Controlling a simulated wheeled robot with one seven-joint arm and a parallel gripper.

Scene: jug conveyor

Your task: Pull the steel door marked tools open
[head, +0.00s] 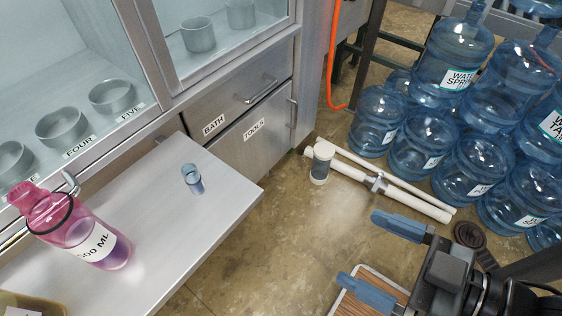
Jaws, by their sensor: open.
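The steel door marked TOOLS (262,142) is in the lower part of the steel cabinet in the head view, below the drawer marked BATH (232,98). The door looks shut. A bar handle (258,94) sits on the BATH drawer above. My gripper (385,259) is at the lower right, with its two blue fingers wide apart. It is open, empty and well away from the door.
A grey worktop (215,220) juts out in front of the cabinet, bearing a pink bottle (85,235) and a small blue cup (192,179). White pipes (385,185) lie on the floor right of the door. Several blue water jugs (455,60) are stacked at right. Floor between worktop and gripper is clear.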

